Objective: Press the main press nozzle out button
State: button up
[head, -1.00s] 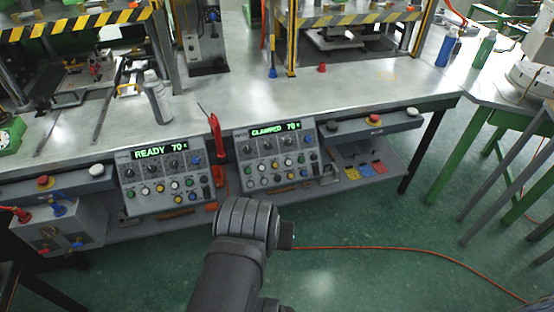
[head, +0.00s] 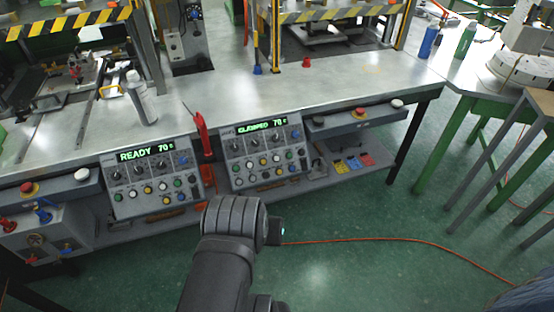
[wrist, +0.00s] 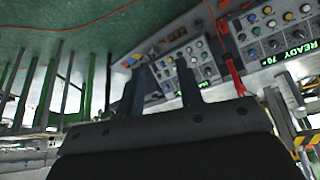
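Two grey control panels hang on the bench front. The left panel (head: 152,177) reads "READY 70" and also shows in the wrist view (wrist: 268,32). The right panel (head: 264,152) reads "CLAMPED 70" in the head view and appears in the wrist view (wrist: 183,62). Each has knobs and rows of coloured buttons; their labels are too small to read, so I cannot tell the nozzle out button. My gripper (wrist: 162,85) shows two separated fingers, empty, in front of the right panel in the wrist view. The head view shows my arm below the panels, not the fingers.
A red-handled tool (head: 203,135) stands between the panels. Red and white push buttons (head: 360,113) sit on the bench front at both sides. A white bottle (head: 139,98) stands on the bench.

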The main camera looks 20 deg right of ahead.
grip_shut()
dwell(1.5)
